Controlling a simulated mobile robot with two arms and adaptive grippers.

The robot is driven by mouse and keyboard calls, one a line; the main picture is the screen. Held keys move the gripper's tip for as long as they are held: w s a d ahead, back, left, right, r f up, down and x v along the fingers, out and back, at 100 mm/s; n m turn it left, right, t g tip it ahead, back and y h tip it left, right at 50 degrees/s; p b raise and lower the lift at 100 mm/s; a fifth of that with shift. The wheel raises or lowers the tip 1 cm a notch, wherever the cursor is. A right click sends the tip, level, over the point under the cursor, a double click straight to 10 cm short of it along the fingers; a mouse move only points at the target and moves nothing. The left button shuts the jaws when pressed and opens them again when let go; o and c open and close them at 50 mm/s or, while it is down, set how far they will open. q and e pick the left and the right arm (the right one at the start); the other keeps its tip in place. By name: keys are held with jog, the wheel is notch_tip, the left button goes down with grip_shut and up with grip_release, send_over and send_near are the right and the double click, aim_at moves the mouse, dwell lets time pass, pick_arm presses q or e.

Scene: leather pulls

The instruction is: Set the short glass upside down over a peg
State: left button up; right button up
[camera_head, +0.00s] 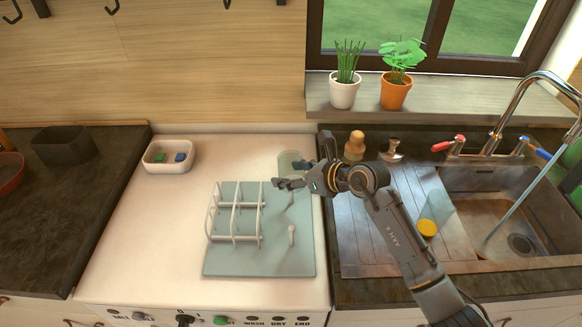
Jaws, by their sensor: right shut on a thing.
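The short glass (289,161) is a pale, see-through tumbler at the back right of the white worktop. My right gripper (292,174) reaches in from the right and is shut on it; the fingers hide part of the glass, and I cannot tell exactly how it is tilted. A pale blue-grey rack base (270,262) lies in front, with white wire dividers on its left half. One white peg (291,236) stands on its right half, in front of the gripper. Another peg may be near the gripper, but it is unclear. My left gripper is not in view.
A white dish (168,168) with a green and a blue block stands at the back left. A clear container with a yellow end (428,228) is on the drainboard (362,240), beside my right arm. The sink (500,215) lies further right. The worktop left of the rack is clear.

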aim_at(291, 202)
jog(key=f+b, duration=0.2)
jog(key=f, duration=0.1)
jog(key=shift+w+f, duration=0.15)
jog(key=shift+w, duration=0.05)
jog(key=shift+f+b, duration=0.35)
jog(key=shift+f, duration=0.05)
notch_tip(291, 202, down, 2)
jog(key=shift+f+b, duration=0.1)
jog(key=shift+b, duration=0.7)
jog(key=shift+f, duration=0.25)
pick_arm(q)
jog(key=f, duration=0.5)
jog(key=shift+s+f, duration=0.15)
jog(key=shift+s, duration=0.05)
pick_arm(e)
jog(key=o, duration=1.5)
jog(key=shift+c, duration=0.2)
